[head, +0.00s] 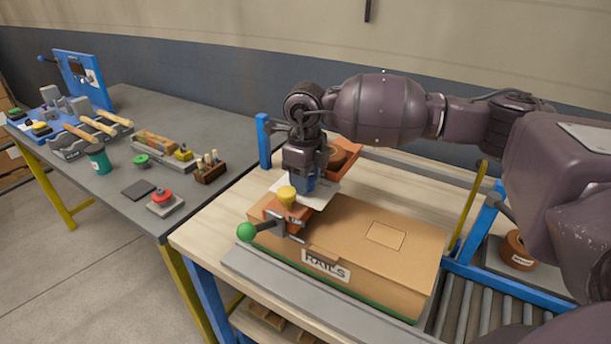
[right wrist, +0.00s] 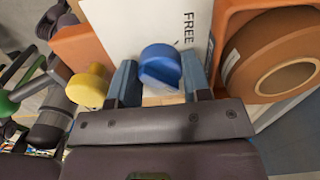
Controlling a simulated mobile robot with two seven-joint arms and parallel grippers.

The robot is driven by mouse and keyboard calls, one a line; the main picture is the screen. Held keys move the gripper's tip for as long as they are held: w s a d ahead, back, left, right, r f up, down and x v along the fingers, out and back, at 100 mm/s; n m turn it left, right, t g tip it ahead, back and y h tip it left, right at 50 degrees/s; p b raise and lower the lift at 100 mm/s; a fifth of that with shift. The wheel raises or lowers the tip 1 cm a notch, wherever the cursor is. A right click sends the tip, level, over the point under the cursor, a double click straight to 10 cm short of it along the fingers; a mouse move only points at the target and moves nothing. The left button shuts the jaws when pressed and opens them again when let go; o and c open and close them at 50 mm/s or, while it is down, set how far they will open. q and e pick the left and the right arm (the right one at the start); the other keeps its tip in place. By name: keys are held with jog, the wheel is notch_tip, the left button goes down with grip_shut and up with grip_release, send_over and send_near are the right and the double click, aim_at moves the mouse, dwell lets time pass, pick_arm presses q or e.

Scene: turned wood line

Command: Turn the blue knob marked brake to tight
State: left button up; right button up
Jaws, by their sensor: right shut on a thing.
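The blue knob (right wrist: 160,68) sits on a white plate (right wrist: 125,25) in the right wrist view. A raised bar runs across its face. The word FREE is printed on the plate beside the knob; no other mark can be read there. My right gripper (right wrist: 160,80) has one finger on each side of the knob and is shut on it. In the head view my right gripper (head: 304,184) reaches down over the white plate (head: 318,198), and the knob cannot be told apart from the fingers. My left gripper is not in view.
A yellow knob (head: 287,194) stands close beside the gripper, with a green ball handle (head: 247,232) to its left. An orange tape holder (right wrist: 275,60) is at the other side. A grey bench (head: 140,210) with tools stands left.

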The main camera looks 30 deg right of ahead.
jog(key=shift+r+m, duration=0.1)
jog(key=shift+m, duration=0.2)
jog(key=o, duration=0.9)
jog(key=shift+r, duration=0.35)
notch_tip(320, 180, up, 9)
jog(key=shift+r, duration=0.55)
